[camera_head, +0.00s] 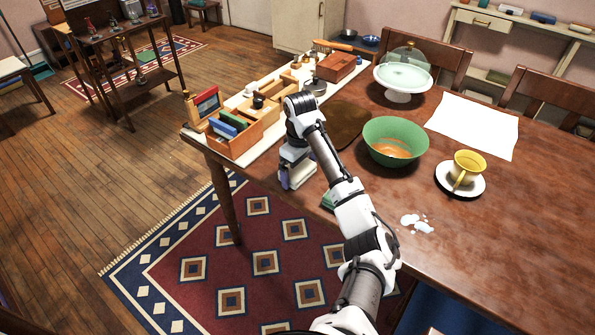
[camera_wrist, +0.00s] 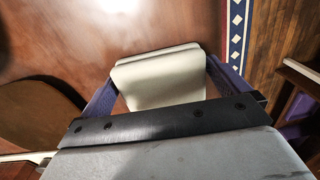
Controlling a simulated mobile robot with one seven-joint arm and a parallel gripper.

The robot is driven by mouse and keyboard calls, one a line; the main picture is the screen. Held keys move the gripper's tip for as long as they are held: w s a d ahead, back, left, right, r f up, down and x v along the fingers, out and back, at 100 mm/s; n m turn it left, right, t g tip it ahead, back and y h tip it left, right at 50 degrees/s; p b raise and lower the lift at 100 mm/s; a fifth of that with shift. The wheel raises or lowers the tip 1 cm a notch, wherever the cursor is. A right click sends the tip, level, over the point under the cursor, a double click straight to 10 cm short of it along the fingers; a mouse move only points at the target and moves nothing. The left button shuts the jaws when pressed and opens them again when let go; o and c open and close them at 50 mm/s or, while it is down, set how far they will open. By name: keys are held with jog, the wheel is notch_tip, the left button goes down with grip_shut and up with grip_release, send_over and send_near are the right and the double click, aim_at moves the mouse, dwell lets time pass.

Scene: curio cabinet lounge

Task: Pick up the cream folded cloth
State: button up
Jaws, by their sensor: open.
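The cream folded cloth (camera_wrist: 160,80) shows in the wrist view between the two purple fingers of my gripper (camera_wrist: 163,68). Its folded layers show at the far edge. The fingers are apart, one on each side of it; whether they touch it I cannot tell. In the head view my gripper (camera_head: 291,178) points down at the table's near left edge, and a pale part of the cloth (camera_head: 303,174) shows beside the fingers. My wrist hides the rest of it there.
The wooden table (camera_head: 470,230) holds a brown oval board (camera_head: 346,124), a green bowl (camera_head: 395,140), a yellow cup (camera_head: 468,166) on a saucer, white shards (camera_head: 416,223) and a domed cake stand (camera_head: 403,77). A wooden box of books (camera_head: 235,132) stands left. A green item (camera_head: 327,201) is partly hidden by my arm.

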aim_at(300, 168)
jog(key=shift+f, duration=0.15)
jog(key=c, duration=0.7)
notch_tip(300, 168, up, 20)
jog(key=shift+r+p, duration=0.1)
jog(key=shift+p, duration=0.65)
